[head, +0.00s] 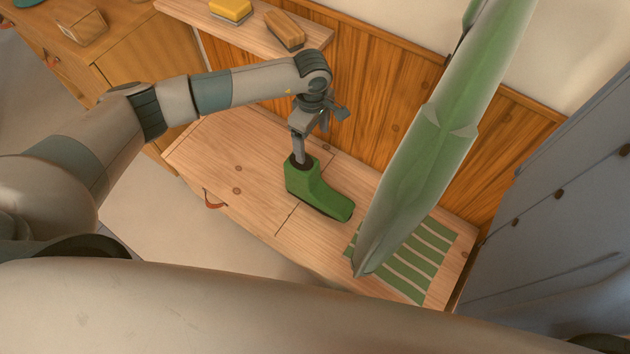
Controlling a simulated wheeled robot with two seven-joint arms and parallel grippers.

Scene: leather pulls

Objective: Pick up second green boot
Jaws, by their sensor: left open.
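A green boot (318,188) stands upright on the wooden bench, its toe pointing to the lower right. Its dark round opening is at the upper left. My left gripper (299,153) comes down from above at this opening and is open. One finger reaches to or into the boot top; the other finger is hard to make out. I cannot tell whether the gripper touches the boot. Only one boot shows. My right gripper is not in view.
The bench (225,165) has a leather pull (214,200) in front. A green-striped mat (425,255) lies at its right end, partly hidden by a long green thing like a folded umbrella (430,150). A yellow sponge-like block (230,9) and a brush (284,29) lie on the shelf behind.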

